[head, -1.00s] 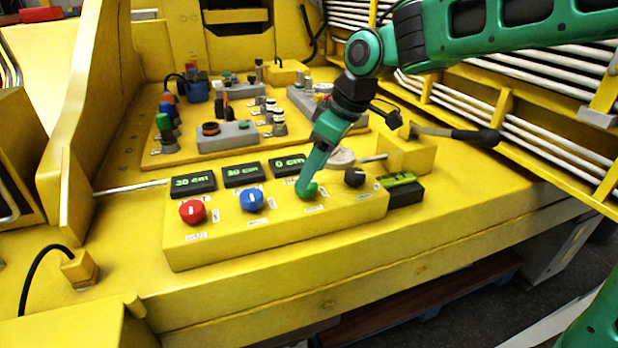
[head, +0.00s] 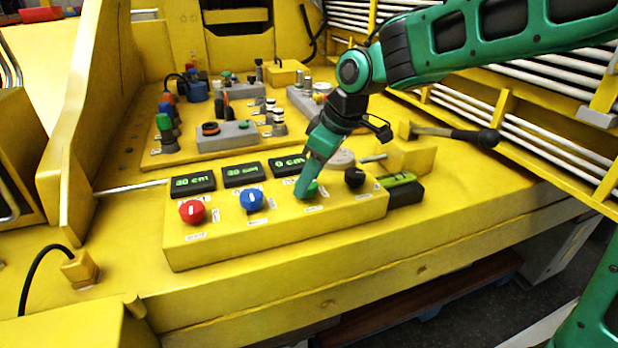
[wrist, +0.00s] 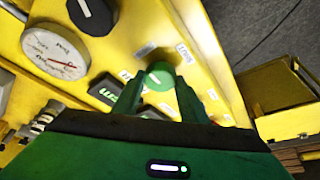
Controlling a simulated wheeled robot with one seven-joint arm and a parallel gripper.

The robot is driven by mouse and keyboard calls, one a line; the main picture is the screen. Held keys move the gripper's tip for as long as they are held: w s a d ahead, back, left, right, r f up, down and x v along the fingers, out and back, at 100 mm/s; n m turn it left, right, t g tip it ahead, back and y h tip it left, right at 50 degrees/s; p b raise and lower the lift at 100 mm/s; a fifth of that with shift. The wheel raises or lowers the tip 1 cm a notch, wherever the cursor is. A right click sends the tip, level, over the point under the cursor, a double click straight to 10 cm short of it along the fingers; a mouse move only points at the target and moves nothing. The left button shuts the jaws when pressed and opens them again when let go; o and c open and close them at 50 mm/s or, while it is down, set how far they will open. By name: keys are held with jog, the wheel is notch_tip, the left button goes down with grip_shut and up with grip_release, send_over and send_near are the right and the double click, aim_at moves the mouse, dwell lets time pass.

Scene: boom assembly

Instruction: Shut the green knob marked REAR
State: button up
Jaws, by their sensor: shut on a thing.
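The green knob (head: 313,190) sits on the sloped face of the yellow control box (head: 280,226), between the blue knob (head: 251,199) and the black knob (head: 354,177). My gripper (head: 303,192) reaches down to it from above and covers part of it in the head view.
A red knob (head: 192,211) is at the box's left end. Two more displays, reading 30 cm, stand behind the red and blue knobs. A black and green device (head: 402,188) lies right of the box.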

jog(key=shift+m, duration=0.3)
jog(key=m+t, duration=0.1)
jog(key=m, duration=0.2)
jog(key=shift+r+h, duration=0.1)
jog(key=shift+h, duration=0.3)
jog(key=m, duration=0.2)
jog(key=m+t+h, duration=0.1)
jog(key=m, duration=0.2)
jog(key=shift+a+h, duration=0.15)
jog(key=shift+h, duration=0.15)
jog(key=m, duration=0.1)
jog(key=m+h, duration=0.1)
jog(key=m, duration=0.1)
jog(key=m+h, duration=0.1)
jog(key=m, duration=0.1)
jog(key=shift+a, duration=0.25)
jog(key=shift+m+h, duration=0.8)
jog(key=shift+m, duration=1.4)
jog(key=shift+a, duration=0.1)
jog(key=o, duration=1.1)
jog(key=shift+c, duration=0.2)
